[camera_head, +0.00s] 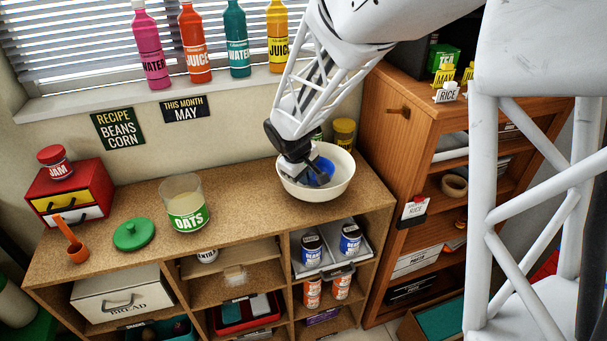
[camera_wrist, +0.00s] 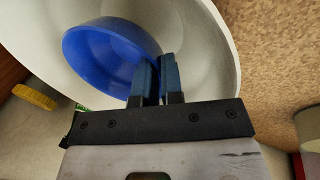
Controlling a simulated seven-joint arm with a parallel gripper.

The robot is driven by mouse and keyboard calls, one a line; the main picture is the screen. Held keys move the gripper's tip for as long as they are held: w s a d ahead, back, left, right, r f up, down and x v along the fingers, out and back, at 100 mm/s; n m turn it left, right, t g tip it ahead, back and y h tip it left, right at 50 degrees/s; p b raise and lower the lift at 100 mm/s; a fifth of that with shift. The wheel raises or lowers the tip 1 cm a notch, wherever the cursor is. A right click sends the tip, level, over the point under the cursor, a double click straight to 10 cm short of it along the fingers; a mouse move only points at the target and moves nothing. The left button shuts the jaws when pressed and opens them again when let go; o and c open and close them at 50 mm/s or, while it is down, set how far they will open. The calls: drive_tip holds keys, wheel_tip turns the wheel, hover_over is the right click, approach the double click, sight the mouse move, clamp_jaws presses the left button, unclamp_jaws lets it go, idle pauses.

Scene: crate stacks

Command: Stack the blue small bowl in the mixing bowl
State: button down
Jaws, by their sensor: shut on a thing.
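The white mixing bowl (camera_head: 316,191) stands on the cork-coloured counter top near its right end. It also fills the upper part of the wrist view (camera_wrist: 203,60). The blue small bowl (camera_wrist: 100,58) is inside the mixing bowl's outline, toward the left in the wrist view; in the head view only part of it (camera_head: 327,165) shows behind my gripper. My gripper (camera_wrist: 160,80) is shut on the right-hand rim of the blue bowl. In the head view my gripper (camera_head: 314,178) reaches down into the mixing bowl. Whether the blue bowl touches the mixing bowl's bottom I cannot tell.
A glass OATS jar (camera_head: 187,205), a green lid (camera_head: 133,235) and an orange scoop (camera_head: 75,248) stand to the left on the counter. A yellow-lidded jar (camera_head: 343,132) stands close behind the mixing bowl. A tall wooden shelf (camera_head: 385,135) rises on the right.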

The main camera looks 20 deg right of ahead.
drive_tip(key=shift+f, duration=0.2)
drive_tip(key=c, duration=1.3)
unclamp_jaws()
drive_tip(key=shift+o, duration=0.2)
drive_tip(key=shift+r, duration=0.1)
drive_tip(key=shift+r, duration=0.5)
drive_tip(key=v, duration=1.2)
